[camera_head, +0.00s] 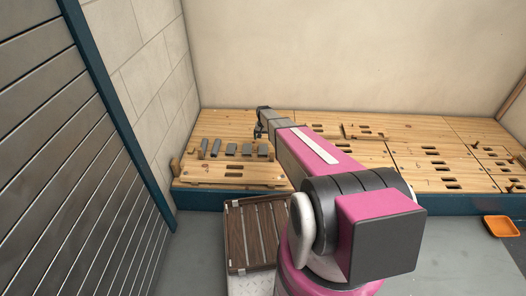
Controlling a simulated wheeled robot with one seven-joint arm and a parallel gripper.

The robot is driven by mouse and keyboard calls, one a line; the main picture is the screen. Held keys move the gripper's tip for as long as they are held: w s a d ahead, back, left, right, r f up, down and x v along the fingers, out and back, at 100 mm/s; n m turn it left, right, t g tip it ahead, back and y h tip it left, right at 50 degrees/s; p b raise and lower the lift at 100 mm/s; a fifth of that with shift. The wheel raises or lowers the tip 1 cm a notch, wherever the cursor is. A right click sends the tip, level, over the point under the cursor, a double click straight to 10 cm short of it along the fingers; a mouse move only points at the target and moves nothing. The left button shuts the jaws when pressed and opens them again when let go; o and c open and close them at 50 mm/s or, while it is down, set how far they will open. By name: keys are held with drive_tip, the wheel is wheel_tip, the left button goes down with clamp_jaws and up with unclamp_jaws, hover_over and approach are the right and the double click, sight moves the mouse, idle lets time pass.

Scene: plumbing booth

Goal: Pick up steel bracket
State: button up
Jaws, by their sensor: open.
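Several small grey metal pieces stand in a row on the left part of the wooden bench top (222,174). The steel bracket may be one of them, but they are too small to tell which. The row runs from a leftmost grey piece (204,144) to a rightmost grey piece (263,150). My gripper (258,133) is open, with nothing seen in it. It appears above the bench near the right end of the row, apart from the pieces. My pink arm hides the bench to the right of the row.
Slotted wooden panels (430,160) cover the bench to the right. A slatted brown pallet (250,235) lies in front of the bench. An orange tray (501,227) sits on the floor at far right. A block wall (150,75) and slatted shutter (60,150) bound the left.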

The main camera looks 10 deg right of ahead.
hover_over(263, 147)
drive_tip(key=f, duration=0.4)
drive_tip(key=shift+s+d+f, duration=0.1)
drive_tip(key=shift+s+f, duration=0.1)
drive_tip(key=shift+s, duration=0.05)
drive_tip(key=f, duration=0.2)
drive_tip(key=w+f, duration=0.1)
drive_tip(key=f, duration=0.1)
drive_tip(key=shift+f, duration=0.6)
drive_tip(key=shift+r, duration=0.1)
drive_tip(key=c, duration=1.1)
